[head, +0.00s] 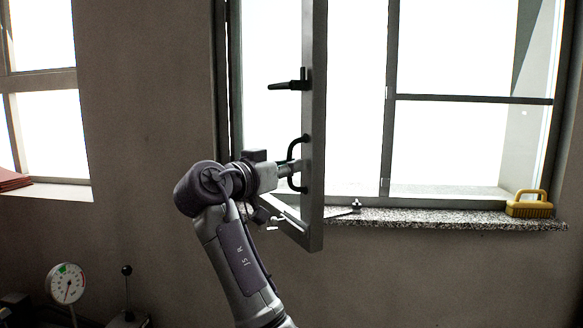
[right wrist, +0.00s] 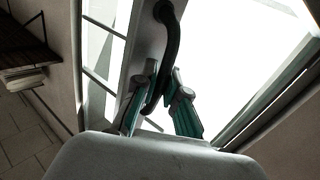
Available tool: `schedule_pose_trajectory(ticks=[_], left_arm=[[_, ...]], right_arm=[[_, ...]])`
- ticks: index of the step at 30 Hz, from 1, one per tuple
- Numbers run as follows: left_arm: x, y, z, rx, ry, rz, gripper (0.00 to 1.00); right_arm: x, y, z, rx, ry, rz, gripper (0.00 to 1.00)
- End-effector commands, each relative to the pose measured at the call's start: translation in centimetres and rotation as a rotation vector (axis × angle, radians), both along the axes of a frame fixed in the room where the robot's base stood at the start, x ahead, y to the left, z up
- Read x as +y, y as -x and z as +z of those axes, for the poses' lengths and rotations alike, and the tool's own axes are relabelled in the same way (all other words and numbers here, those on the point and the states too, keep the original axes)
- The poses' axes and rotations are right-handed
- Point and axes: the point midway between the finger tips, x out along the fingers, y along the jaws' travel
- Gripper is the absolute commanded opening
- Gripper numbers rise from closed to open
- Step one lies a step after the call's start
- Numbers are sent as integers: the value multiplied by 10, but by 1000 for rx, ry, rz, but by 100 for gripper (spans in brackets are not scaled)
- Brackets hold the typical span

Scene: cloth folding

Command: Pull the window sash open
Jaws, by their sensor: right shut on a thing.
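The grey-framed window sash (head: 314,130) stands swung inward into the room, at an angle to the window frame. A black curved pull handle (head: 294,148) is on its lower part, and a black lever latch (head: 288,85) sits above it. My right gripper (head: 284,171) is shut on the lower part of the pull handle; its fingertips are partly hidden by the sash and handle. In the right wrist view the green-padded fingers of the gripper (right wrist: 163,80) close around the dark handle (right wrist: 172,45), beside the sash frame (right wrist: 147,48). My left gripper is out of view.
A speckled stone sill (head: 440,217) runs under the window, with a yellow-handled brush (head: 530,205) at its right end. A round gauge (head: 66,284) and a knobbed lever (head: 127,290) stand at lower left. The wall below the sill looks clear.

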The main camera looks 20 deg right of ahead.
Motion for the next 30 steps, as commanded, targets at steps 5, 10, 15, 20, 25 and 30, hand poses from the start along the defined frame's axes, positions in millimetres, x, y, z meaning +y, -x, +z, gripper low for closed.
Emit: schedule_pose_trajectory(ticks=[5,10,15,20,25,30], left_arm=[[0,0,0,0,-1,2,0],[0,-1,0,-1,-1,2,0],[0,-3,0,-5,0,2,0],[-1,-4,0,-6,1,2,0],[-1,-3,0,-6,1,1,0],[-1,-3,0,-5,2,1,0]], right_arm=[[-1,0,1,0,2,-1,26],[-1,0,1,0,1,-1,36],[0,0,0,0,1,-1,36],[10,5,0,-1,2,1,36],[40,20,0,0,1,4,36],[73,37,0,-1,0,3,36]])
